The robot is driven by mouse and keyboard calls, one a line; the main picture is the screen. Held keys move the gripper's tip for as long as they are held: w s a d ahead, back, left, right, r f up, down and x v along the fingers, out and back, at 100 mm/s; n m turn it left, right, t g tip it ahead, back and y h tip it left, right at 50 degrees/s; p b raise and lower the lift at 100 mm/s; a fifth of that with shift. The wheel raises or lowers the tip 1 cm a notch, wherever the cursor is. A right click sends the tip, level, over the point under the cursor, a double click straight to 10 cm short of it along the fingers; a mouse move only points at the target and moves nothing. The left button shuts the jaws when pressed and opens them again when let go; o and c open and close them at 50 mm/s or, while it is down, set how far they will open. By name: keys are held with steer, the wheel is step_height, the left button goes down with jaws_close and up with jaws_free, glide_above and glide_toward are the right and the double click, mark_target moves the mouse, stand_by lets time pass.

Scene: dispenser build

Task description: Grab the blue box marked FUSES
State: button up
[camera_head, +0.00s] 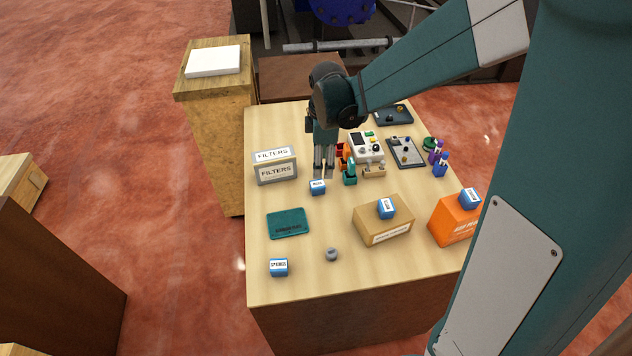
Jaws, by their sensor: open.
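Several small blue boxes with white labels are in view. One blue box (386,208) sits on top of a cardboard box (372,231). Another blue box (469,198) sits on an orange box (455,222) at the right. A third blue box (318,187) stands on the table just in front of my gripper (324,170). The blue box at the front left (278,267) reads SPRINGS. The other labels are too small to read surely, so I cannot tell which is FUSES. My gripper points down, open, with nothing seen between its fingers.
Boxes labelled FILTERS (275,172) stand left of my gripper. A white device (366,147) and small coloured items stand to its right. A teal mat (288,223) and a small grey knob (331,254) lie nearer the front. The table's front left is mostly free.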

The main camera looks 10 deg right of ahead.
mark_target(316, 183)
steer(key=w+f+n, duration=0.1)
steer(key=f, duration=0.1)
steer(key=w+a+f, duration=0.1)
steer(key=f, duration=0.1)
steer(key=w+f+n+g, duration=0.1)
steer(key=f, duration=0.1)
steer(key=shift+a+n, duration=0.3)
steer(key=shift+a, duration=0.05)
steer(key=shift+f, duration=0.15)
steer(key=shift+f, duration=1.2)
steer(key=shift+d+f+p, duration=0.15)
steer(key=shift+f+p, duration=0.15)
steer(key=shift+f, duration=2.3)
steer(key=shift+c, duration=0.5)
steer(key=c, duration=0.9)
